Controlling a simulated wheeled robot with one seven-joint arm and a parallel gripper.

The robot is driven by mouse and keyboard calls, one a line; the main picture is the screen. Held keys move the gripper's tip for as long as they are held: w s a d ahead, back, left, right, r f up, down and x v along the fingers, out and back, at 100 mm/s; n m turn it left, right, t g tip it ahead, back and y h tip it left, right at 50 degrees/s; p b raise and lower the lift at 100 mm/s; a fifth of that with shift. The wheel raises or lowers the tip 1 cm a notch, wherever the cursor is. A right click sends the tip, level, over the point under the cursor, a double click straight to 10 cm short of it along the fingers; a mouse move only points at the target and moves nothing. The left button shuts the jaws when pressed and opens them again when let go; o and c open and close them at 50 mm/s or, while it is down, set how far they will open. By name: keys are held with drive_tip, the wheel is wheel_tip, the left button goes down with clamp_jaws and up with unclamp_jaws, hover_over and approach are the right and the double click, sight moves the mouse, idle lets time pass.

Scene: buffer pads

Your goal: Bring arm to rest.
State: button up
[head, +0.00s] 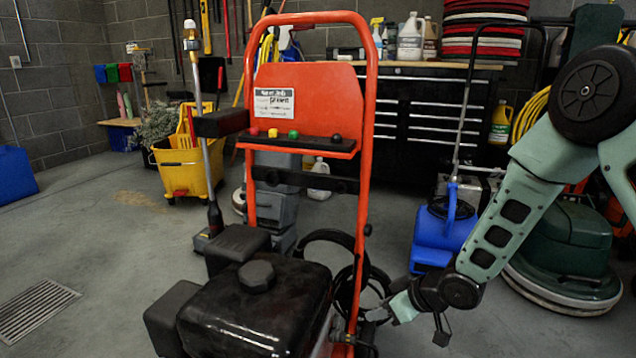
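My arm enters from the right edge and reaches down to the left, with pale green links and dark round joints. My gripper (384,311) is at its lower end, low and right of centre, close to the lower right side of the orange-framed machine (363,200). The fingertips are small and overlap the dark hose and frame behind them. I cannot tell whether they touch the machine or whether they are open or shut. No held object can be made out.
The machine's black engine (255,305) fills the lower middle. A yellow mop bucket (185,170) is at left. Bare floor lies at left, near a drain grate (35,310).

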drive_tip(key=s+a+r+g+h+p, duration=0.15)
drive_tip(key=s+r+h, duration=0.25)
drive_tip(key=s+r, duration=0.85)
drive_tip(key=s+d+r+g+h+p, duration=0.1)
drive_tip(key=s+r, duration=0.2)
drive_tip(key=s, duration=0.4)
drive_tip(key=s+r+m+g+p, duration=0.1)
drive_tip(key=s+r, duration=0.2)
drive_tip(key=s, duration=0.3)
drive_tip(key=s+d+r+g+h+p, duration=0.1)
drive_tip(key=s+r+g, duration=0.1)
drive_tip(key=s+r, duration=0.35)
wheel_tip(320, 180, up, 35)
drive_tip(key=p, duration=3.6)
drive_tip(key=shift+s+a+f, duration=0.2)
drive_tip(key=shift+s+a, duration=0.1)
